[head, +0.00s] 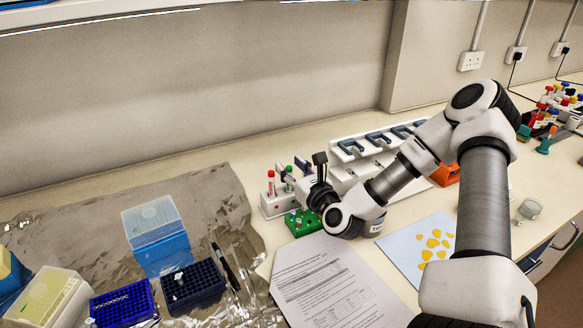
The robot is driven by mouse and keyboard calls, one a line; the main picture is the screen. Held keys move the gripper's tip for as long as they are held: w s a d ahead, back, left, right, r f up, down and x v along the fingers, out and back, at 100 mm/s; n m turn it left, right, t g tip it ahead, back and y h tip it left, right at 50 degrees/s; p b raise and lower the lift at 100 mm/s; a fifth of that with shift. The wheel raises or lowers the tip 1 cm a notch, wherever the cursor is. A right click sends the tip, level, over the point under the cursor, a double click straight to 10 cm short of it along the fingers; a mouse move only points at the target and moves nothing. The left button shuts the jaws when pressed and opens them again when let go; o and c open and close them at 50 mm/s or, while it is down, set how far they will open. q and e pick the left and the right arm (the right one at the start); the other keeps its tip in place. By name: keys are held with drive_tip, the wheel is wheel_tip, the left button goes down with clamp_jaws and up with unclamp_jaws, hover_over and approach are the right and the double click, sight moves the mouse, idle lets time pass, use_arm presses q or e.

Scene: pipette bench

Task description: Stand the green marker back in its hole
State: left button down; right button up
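A white block (271,208) stands on the bench left of my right gripper. A red-capped marker (271,184) stands upright in it. A green marker (289,178) shows just right of the red one, roughly upright, at the block's right part. Whether its lower end sits in a hole cannot be made out. My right gripper (306,178) is right beside the green marker, reaching in from the right. Its fingers are small, dark and partly hidden, so I cannot tell whether they are open or closed on the marker. My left gripper is not in view.
A green rack (303,223) sits just below my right gripper. A white pipette stand (345,165) is behind my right arm. A printed sheet (322,285), a blue card (405,255) and blue tip boxes (165,255) on foil lie in front. Bare bench shows between sheet and card.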

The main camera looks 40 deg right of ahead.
wheel_tip(320, 180, up, 10)
idle(0.6)
drive_tip(key=shift+f, duration=0.1)
idle(0.4)
